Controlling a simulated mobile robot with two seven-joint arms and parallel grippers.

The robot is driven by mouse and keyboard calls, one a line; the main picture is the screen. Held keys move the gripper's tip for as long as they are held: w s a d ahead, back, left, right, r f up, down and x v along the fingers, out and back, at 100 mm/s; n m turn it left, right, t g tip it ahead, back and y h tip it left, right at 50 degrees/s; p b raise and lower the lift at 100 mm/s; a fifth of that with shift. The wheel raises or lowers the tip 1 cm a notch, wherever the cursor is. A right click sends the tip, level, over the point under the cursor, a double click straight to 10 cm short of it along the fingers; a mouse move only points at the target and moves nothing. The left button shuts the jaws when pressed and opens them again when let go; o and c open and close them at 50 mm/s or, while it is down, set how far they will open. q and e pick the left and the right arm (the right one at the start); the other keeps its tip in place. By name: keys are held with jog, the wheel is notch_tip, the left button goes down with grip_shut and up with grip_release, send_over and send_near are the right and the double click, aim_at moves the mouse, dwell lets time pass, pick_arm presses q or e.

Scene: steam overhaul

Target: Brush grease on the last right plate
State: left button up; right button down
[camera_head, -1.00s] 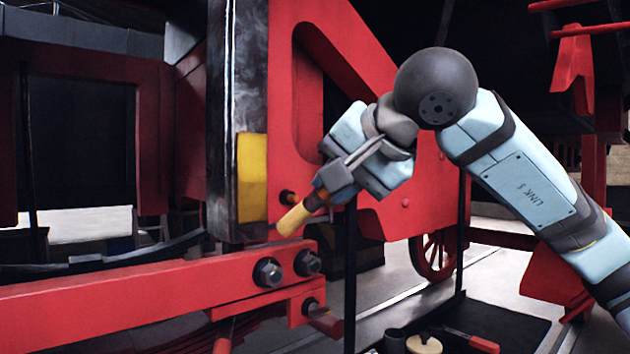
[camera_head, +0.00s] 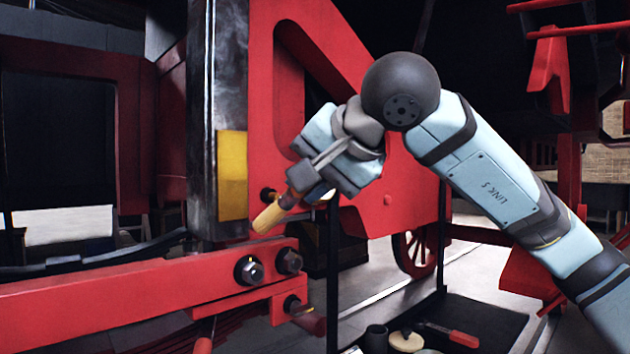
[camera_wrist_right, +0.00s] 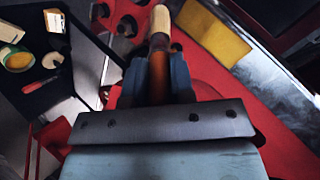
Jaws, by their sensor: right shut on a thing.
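My right gripper (camera_head: 298,185) is shut on a brush (camera_head: 268,217), whose pale yellow end points down and left. In the right wrist view the gripper (camera_wrist_right: 157,95) holds its orange-brown part, and the pale end (camera_wrist_right: 160,22) sticks out ahead. A yellow patch (camera_head: 232,175) sits on the upright steel guide plate (camera_head: 231,70), just up and left of the brush end. The yellow patch also shows in the right wrist view (camera_wrist_right: 215,35). I cannot tell whether the brush touches anything. My left gripper is out of view.
A red frame beam (camera_head: 120,300) with large bolts (camera_head: 249,270) runs below the brush. The red side frame (camera_head: 375,213) stands behind my right arm. A dark tray (camera_head: 490,322) below holds a round lid or pot (camera_head: 405,341) and a red-handled tool (camera_head: 455,334).

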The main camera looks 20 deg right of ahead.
aim_at(274, 204)
jog(key=shift+w+a+r+p, duration=0.15)
jog(key=shift+w+a, duration=0.25)
jog(key=shift+w, duration=0.65)
jog(key=shift+w+a+f+p, duration=0.1)
jog(key=shift+w+a+p, duration=0.25)
jog(key=shift+w, duration=0.65)
jog(key=shift+w+a+r+p, duration=0.15)
jog(key=shift+w+a, duration=0.25)
jog(key=shift+w, duration=0.65)
jog(key=shift+w+a, duration=0.2)
jog(key=shift+w, duration=0.4)
jog(key=shift+s+r+p, duration=0.15)
jog(key=shift+r+p, duration=1.3)
jog(key=shift+r, duration=0.55)
jog(key=shift+f+b, duration=1.7)
jog(key=shift+f, duration=0.45)
